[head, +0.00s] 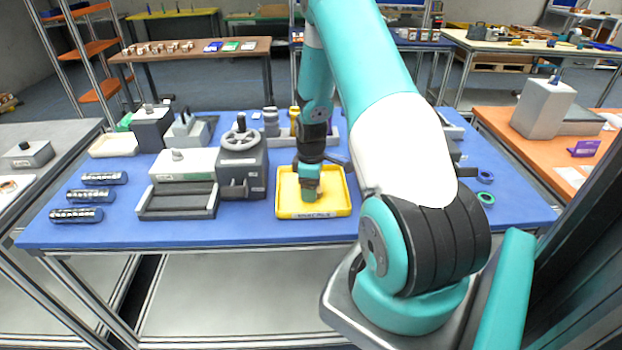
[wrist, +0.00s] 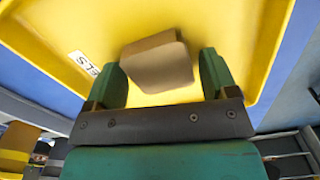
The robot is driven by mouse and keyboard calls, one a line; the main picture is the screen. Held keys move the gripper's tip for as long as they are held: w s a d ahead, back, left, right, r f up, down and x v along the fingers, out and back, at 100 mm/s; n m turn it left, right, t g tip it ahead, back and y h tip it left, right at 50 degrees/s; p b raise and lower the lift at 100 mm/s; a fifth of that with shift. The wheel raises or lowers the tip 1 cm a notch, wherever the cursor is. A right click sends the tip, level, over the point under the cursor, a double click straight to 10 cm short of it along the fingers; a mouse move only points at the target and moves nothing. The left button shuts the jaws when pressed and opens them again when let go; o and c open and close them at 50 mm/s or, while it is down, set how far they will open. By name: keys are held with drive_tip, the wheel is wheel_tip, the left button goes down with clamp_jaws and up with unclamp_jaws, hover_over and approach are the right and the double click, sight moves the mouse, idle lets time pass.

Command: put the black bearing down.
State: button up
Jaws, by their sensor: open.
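My gripper (head: 309,184) is low over a yellow tray (head: 284,206) at the front middle of the blue table. In the wrist view its two green fingers (wrist: 160,68) are open, one on each side of a tan-brown block (wrist: 157,62). The block appears to lie on the floor of the yellow tray (wrist: 225,20). A gap shows between it and the right finger; the left finger is very close, and I cannot tell if they touch. I cannot make out a black bearing. Dark blue (head: 485,177) and green (head: 486,198) rings lie at the table's right.
A grey device with a handwheel (head: 241,160) stands just left of the tray. Further left are a dark grey tray fixture (head: 178,200) and several dark blue holders (head: 77,215). The front strip of the blue table (head: 240,232) is clear. My arm hides part of the right side.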

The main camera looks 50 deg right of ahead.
wheel_tip(320, 180, up, 12)
drive_tip(key=b, duration=0.3)
drive_tip(key=w+a+r+t+y, duration=0.1)
drive_tip(key=a+r, duration=0.3)
drive_tip(key=a, duration=0.5)
drive_tip(key=a+r, duration=0.3)
drive_tip(key=a, duration=0.5)
drive_tip(key=s+a+r+y, duration=0.1)
drive_tip(key=s+a+r, duration=0.2)
drive_tip(key=s+a, duration=0.5)
drive_tip(key=s+a+r+n+g+y, duration=0.1)
drive_tip(key=s+a+r+y, duration=0.1)
drive_tip(key=s+a, duration=0.7)
drive_tip(key=a+r, duration=0.1)
drive_tip(key=a, duration=0.4)
drive_tip(key=shift+r, duration=0.4)
drive_tip(key=shift+s, duration=0.1)
